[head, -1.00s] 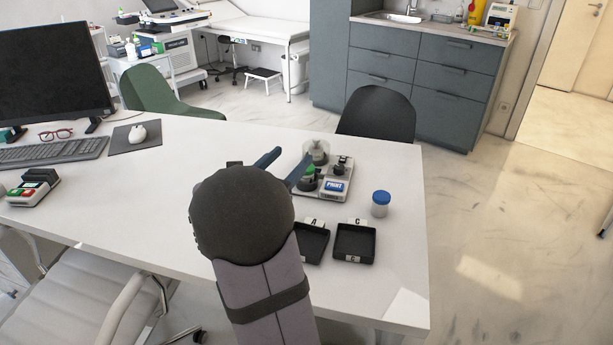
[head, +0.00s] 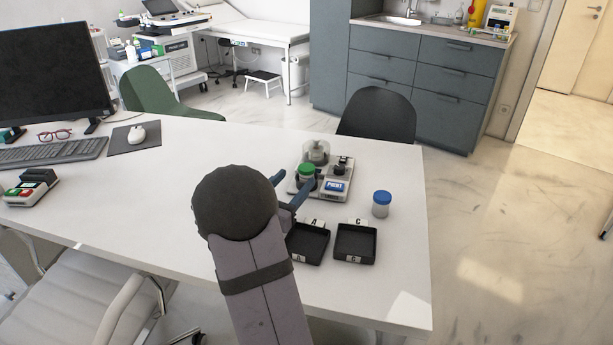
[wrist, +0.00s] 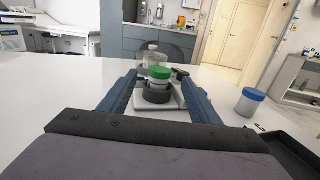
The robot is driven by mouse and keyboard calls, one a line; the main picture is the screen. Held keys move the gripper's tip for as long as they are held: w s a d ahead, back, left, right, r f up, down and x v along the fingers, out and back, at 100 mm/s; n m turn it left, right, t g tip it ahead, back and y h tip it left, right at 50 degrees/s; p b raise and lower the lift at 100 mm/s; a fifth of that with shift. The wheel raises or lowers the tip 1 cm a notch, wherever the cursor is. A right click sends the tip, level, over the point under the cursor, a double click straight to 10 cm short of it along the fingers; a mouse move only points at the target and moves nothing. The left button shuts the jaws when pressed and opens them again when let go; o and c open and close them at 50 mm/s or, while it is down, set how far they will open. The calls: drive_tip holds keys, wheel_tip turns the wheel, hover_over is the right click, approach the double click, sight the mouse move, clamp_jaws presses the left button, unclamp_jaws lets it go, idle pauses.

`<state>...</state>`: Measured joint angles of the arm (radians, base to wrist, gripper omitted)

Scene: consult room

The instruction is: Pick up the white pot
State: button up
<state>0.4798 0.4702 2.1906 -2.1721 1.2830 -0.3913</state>
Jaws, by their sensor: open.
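A small pot with a green lid (head: 307,169) and a white body sits in a dark round holder on a pale tray (head: 293,188). In the wrist view the green-lidded pot (wrist: 159,74) stands upright, ahead between my fingers. A second pot, with a blue lid (head: 381,203) and a pale body, stands on the table to the right; it also shows in the wrist view (wrist: 249,101). My gripper (head: 296,182) is open and empty, just short of the green-lidded pot. My wrist and arm hide part of the table. I cannot tell which pot is the white one.
A clear jar (head: 316,150) stands behind the green-lidded pot, and a dark knobbed part (head: 342,165) sits beside it on the tray. Two black open trays (head: 354,259) with letter labels lie in front.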

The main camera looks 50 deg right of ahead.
sight(303, 170)
drive_tip(key=d, duration=0.4)
drive_tip(key=w+d, duration=0.1)
drive_tip(key=d, duration=0.1)
drive_tip(key=c, duration=1.2)
